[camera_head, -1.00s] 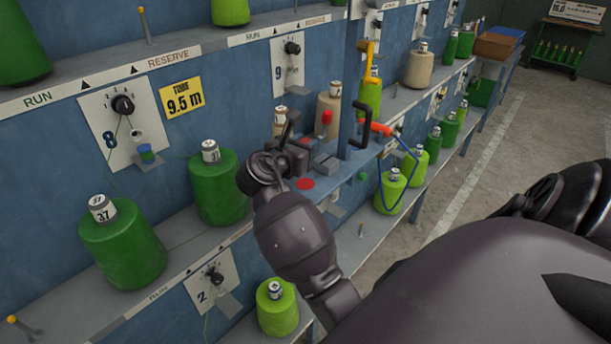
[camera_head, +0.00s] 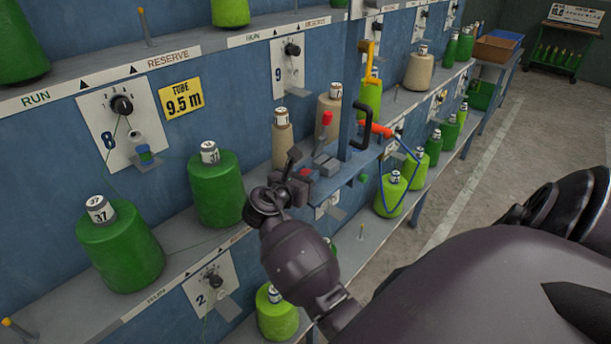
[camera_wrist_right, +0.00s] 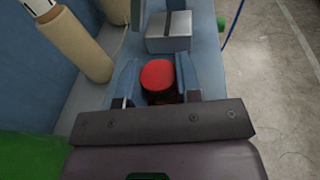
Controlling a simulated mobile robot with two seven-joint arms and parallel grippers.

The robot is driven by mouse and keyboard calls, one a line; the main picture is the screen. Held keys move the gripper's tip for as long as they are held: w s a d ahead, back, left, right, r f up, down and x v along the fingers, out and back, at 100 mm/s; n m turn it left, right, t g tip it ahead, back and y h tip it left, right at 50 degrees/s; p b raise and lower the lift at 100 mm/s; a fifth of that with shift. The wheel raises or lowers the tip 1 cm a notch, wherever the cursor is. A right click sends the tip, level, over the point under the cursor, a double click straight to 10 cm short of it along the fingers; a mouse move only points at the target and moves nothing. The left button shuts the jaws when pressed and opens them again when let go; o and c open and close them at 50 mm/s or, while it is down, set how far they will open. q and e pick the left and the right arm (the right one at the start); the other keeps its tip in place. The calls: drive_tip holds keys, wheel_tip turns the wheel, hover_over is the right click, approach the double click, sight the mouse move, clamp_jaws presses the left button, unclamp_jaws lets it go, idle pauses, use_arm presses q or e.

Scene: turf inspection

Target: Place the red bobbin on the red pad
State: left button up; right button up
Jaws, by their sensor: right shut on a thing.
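My right gripper (camera_head: 296,182) is over the small blue-grey shelf that juts from the wall. In the right wrist view, its two fingers (camera_wrist_right: 158,88) are shut on the red bobbin (camera_wrist_right: 158,75), whose round red top faces the camera. Only a bit of the bobbin (camera_head: 304,172) shows between the fingers in the head view. The red pad is hidden now, behind the gripper and bobbin. I cannot tell whether the bobbin touches the shelf or the pad. My left gripper is not in view.
Beige bobbins (camera_head: 282,145) stand close by on the left. A black hook handle (camera_head: 362,124) and blue cord (camera_head: 412,172) are to the right. Green bobbins (camera_head: 216,190) line the rack.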

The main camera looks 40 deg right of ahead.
drive_tip(key=shift+f, duration=0.1)
drive_tip(key=o, duration=0.9)
